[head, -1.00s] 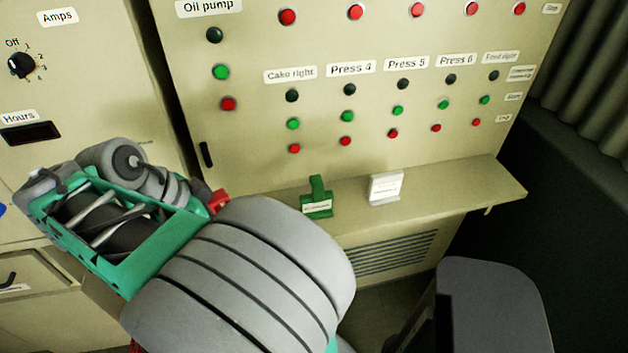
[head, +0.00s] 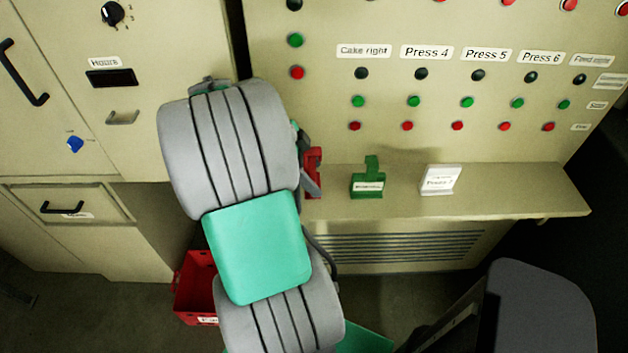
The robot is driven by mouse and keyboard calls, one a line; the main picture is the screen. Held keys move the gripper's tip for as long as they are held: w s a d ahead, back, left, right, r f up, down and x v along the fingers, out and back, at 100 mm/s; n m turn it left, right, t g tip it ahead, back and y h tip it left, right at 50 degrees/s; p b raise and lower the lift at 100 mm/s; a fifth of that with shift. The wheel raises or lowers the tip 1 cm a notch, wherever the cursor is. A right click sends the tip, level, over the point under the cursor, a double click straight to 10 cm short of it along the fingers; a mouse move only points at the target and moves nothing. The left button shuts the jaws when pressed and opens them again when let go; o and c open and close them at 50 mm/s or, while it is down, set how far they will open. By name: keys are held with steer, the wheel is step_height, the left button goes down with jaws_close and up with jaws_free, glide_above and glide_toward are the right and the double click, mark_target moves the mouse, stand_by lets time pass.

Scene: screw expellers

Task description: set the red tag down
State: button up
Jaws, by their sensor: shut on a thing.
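The red tag (head: 315,160) shows just right of my arm, at the left end of the shelf (head: 500,202) under the button panel. My gripper (head: 310,182) is shut on it, with a grey finger across the tag's lower part. My arm hides most of the gripper and the tag's left side. The tag looks upright and low over the shelf; I cannot tell whether it touches. A green tag (head: 368,182) stands on the shelf to its right, with a small gap.
A white card holder (head: 440,181) stands on the shelf right of the green tag. The panel wall (head: 330,105) with several buttons rises behind. A red bin (head: 190,290) is on the floor. A dark grey chair-like shape (head: 540,315) is at lower right. The shelf's right end is bare.

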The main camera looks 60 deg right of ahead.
steer(key=f, duration=0.4)
steer(key=shift+w+d, duration=0.1)
steer(key=shift+d, duration=0.3)
steer(key=shift+f, duration=0.25)
steer(key=o, duration=1.4)
